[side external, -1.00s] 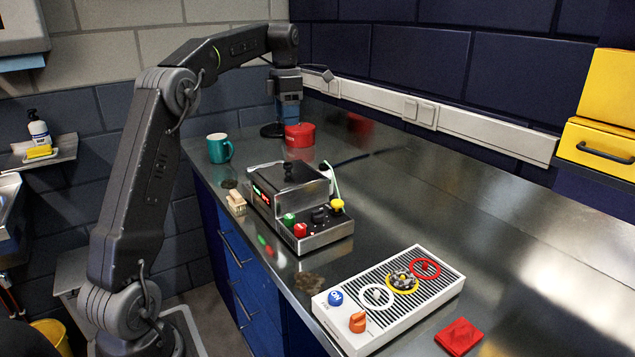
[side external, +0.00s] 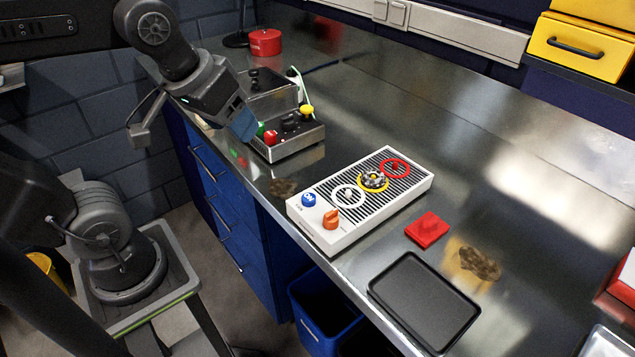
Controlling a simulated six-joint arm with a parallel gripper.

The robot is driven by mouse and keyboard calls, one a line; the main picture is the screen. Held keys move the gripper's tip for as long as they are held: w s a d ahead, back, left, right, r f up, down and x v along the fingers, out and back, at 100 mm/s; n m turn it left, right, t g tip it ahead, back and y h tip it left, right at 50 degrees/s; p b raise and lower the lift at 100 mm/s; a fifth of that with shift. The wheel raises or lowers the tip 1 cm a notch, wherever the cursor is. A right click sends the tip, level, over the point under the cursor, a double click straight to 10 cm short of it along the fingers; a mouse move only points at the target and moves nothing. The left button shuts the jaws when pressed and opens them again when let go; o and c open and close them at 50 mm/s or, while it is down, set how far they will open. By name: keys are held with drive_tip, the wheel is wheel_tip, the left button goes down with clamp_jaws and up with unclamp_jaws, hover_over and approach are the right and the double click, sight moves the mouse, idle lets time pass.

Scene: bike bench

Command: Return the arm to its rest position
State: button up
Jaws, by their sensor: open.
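My gripper (side external: 240,122) is at the upper left of the side external view, angled down to the right, with bluish fingers. It is open, and nothing shows held in it. It is in front of the left part of the metal control box (side external: 285,125) in the picture and hides some of it. I cannot tell whether it touches the box. My arm reaches in from the left edge, beside the bench's front edge.
A white panel (side external: 412,200) with coloured rings and knobs lies on the steel bench (side external: 480,150). A red block (side external: 427,230) and a black tray (side external: 424,301) lie to its right. A red tin (side external: 264,43) stands at the back. A blue bin (side external: 322,312) stands below the edge.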

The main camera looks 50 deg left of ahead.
drive_tip(key=s+f+m, duration=0.1)
drive_tip(key=s+d+f+m, duration=0.1)
drive_tip(key=shift+s+f+m, duration=0.15)
drive_tip(key=shift+m, duration=0.15)
idle(1.5)
